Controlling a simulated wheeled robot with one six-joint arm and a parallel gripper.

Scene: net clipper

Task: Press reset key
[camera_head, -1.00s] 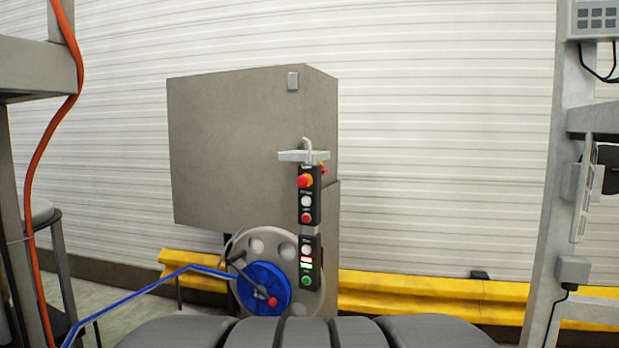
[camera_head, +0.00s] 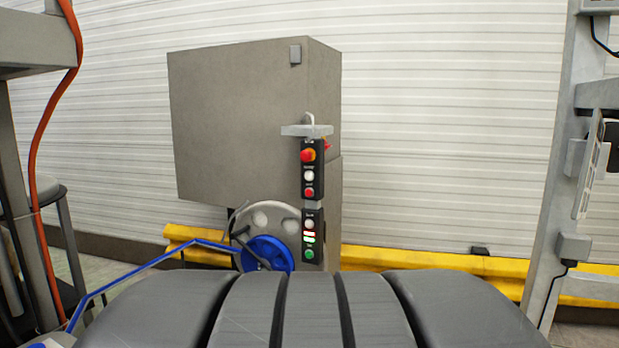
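A black control panel in two boxes stands on the right front edge of a grey cabinet (camera_head: 250,115). The labels are too small to read, so I cannot tell which is the reset key. My gripper is not in view.
A blue reel (camera_head: 268,253) on a grey disc sits left of the lower box, with a blue bar (camera_head: 150,262) reaching left. A yellow barrier (camera_head: 430,262) runs along the wall. A grey post (camera_head: 555,180) stands at right; an orange hose (camera_head: 45,120) hangs at left.

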